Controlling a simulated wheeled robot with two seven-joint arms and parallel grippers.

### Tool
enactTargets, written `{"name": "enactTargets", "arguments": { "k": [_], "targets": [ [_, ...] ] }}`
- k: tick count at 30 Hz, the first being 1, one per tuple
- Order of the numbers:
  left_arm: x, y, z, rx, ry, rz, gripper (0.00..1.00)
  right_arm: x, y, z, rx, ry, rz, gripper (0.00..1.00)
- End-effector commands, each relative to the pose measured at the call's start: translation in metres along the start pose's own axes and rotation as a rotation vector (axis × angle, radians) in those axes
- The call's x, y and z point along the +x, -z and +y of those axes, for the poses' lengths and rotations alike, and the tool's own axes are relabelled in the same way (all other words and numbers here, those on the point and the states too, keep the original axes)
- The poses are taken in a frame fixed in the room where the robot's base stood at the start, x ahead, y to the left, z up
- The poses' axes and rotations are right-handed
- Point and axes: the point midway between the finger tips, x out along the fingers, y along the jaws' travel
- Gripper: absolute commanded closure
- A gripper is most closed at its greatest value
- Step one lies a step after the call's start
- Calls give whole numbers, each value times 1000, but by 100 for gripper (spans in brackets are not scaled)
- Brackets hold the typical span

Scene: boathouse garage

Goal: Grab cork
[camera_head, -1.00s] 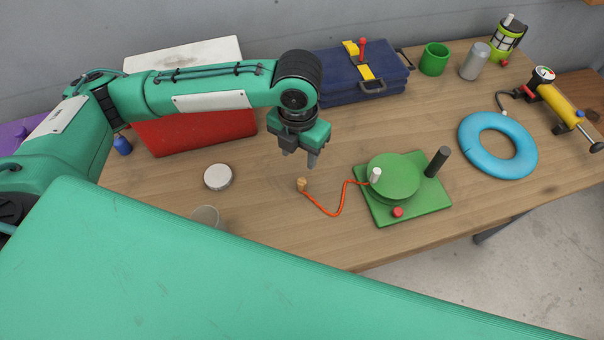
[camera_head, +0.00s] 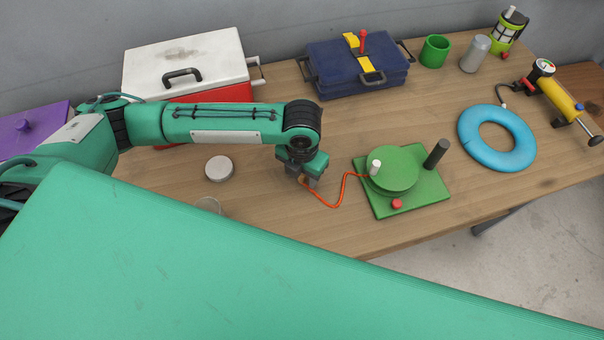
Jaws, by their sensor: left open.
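The cork is mostly hidden behind the fingers of my left gripper (camera_head: 308,180); only a small tan bit shows at the fingertips. The left gripper is open and points down over the cork's spot on the table. I cannot tell whether the fingers touch the cork. An orange cord (camera_head: 335,204) runs from that spot to the green device (camera_head: 391,172), which has a round green top, a white peg, a dark upright handle and a red knob. My right gripper is not in view.
A red and white cooler (camera_head: 190,62) and a navy toolbox (camera_head: 357,68) stand behind my left arm. A silver lid (camera_head: 219,168) and a clear glass (camera_head: 208,205) are left of the gripper. A blue ring (camera_head: 468,139) and a yellow pump (camera_head: 556,101) lie right. The wooden table (camera_head: 420,110) is bare between toolbox and ring.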

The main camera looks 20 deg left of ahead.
Motion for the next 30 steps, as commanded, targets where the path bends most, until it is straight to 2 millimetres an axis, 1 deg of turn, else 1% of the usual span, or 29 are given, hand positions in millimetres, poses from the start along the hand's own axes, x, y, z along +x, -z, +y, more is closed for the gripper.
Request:
{"name": "enactTargets", "arguments": {
  "k": [3, 5, 6, 8, 10, 11, 23, 26, 29, 30],
  "targets": [
    [0, 0, 0, 0, 0, 0, 54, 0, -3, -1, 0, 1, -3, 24],
    [0, 0, 0, 0, 0, 0, 66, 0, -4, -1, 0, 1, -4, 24],
    [0, 0, 0, 0, 0, 0, 73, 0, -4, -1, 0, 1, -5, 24],
    [0, 0, 0, 0, 0, 0, 85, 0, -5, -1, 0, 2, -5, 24],
    [0, 0, 0, 0, 0, 0, 99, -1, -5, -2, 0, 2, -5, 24],
    [0, 0, 0, 0, 0, 0, 100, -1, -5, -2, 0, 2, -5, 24],
    [-3, 0, 0, 0, 0, -1, 100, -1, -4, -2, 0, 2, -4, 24],
    [-9, -1, 0, 1, -1, -2, 100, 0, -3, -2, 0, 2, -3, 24],
    [-20, -1, 0, 0, 0, -3, 100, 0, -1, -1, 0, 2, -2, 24],
    [-26, -1, 0, 0, 0, -3, 100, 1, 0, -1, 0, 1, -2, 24]
  ]
}}
